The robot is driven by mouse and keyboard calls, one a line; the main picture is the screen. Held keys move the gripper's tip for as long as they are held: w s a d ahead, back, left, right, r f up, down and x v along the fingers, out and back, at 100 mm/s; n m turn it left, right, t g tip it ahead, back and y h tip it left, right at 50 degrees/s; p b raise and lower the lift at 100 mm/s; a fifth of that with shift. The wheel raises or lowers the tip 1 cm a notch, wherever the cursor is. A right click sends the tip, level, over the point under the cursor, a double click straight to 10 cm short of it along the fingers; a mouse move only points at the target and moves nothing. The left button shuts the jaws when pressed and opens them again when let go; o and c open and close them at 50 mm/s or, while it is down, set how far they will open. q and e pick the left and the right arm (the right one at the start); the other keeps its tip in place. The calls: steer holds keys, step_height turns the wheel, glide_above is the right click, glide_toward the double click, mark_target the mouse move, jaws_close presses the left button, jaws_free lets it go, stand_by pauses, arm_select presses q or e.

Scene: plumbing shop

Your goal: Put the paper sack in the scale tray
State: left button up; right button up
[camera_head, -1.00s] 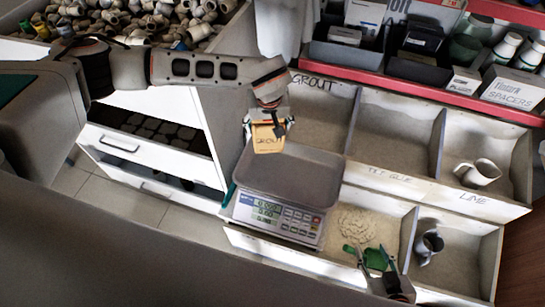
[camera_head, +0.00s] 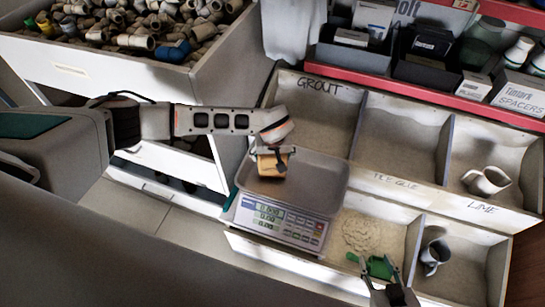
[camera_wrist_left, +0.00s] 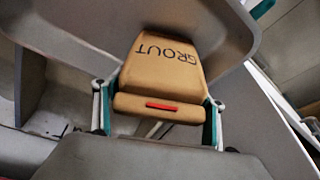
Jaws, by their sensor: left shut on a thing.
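The paper sack (camera_head: 272,166) is a tan bag marked GROUT, with a red strip at its folded end in the left wrist view (camera_wrist_left: 165,68). My left gripper (camera_head: 272,152) is shut on it, with teal-lined fingers on both sides (camera_wrist_left: 158,115). The sack is over the grey scale tray (camera_head: 315,185), near its far left part. I cannot tell whether it touches the tray; the tray also surrounds it in the left wrist view (camera_wrist_left: 245,35).
The scale's display (camera_head: 265,215) faces the front. A drawer of pipe fittings (camera_head: 150,38) is at the back left.

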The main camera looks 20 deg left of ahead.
arm_select(q)
steer(key=shift+w+f, duration=0.1)
steer(key=shift+f, duration=0.35)
steer(key=o, duration=2.1)
